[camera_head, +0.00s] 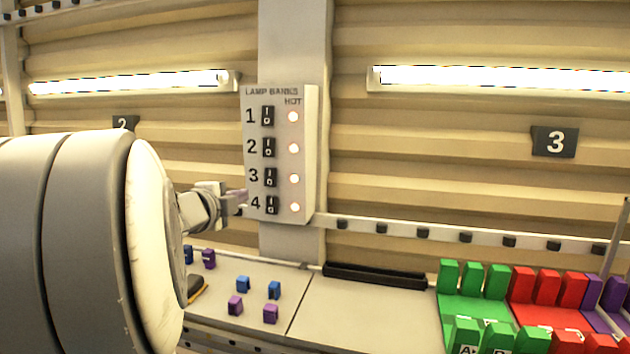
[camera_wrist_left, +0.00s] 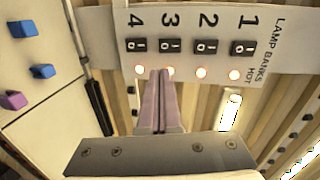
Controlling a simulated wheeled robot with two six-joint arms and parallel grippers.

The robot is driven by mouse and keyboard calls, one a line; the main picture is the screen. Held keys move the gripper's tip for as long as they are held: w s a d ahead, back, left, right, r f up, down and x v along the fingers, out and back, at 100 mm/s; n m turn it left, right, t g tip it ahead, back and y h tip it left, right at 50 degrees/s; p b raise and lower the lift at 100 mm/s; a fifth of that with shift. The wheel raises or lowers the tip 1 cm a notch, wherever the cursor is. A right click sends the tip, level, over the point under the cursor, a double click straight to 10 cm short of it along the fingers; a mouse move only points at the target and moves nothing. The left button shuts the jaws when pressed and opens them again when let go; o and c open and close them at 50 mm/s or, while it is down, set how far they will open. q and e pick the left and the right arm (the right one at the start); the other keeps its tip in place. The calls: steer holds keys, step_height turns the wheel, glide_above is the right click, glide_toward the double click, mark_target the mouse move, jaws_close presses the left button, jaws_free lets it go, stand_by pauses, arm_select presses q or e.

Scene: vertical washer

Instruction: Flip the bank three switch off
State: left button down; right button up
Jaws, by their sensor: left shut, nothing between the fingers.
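The lamp banks panel (camera_head: 282,152) is a pale box on a post, with switches numbered 1 to 4 from top to bottom. The bank three switch (camera_head: 269,178) is a small black rocker, third down; it also shows in the left wrist view (camera_wrist_left: 171,46). Its indicator lamp (camera_head: 295,179) glows, as do the others. My left gripper (camera_head: 241,196) is shut and empty, near the panel's lower left edge. In the left wrist view its fingertips (camera_wrist_left: 158,72) appear below the switches, between the bank three and bank four columns. Contact cannot be told.
The bank four switch (camera_head: 271,205) is close below bank three. Under the panel is a worktop (camera_head: 345,315) with small blue and purple blocks (camera_head: 243,284) and a black tray (camera_head: 375,276). Green and red bins (camera_head: 472,308) stand at the right.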

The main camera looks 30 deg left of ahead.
mark_target(270, 183)
arm_select(q)
steer(key=shift+s+a+r+m, duration=0.15)
steer(key=shift+s+r+m, duration=0.3)
steer(key=shift+m, duration=0.15)
steer(key=p+x, duration=0.4)
steer(key=x, duration=1)
steer(key=shift+w+r, duration=0.15)
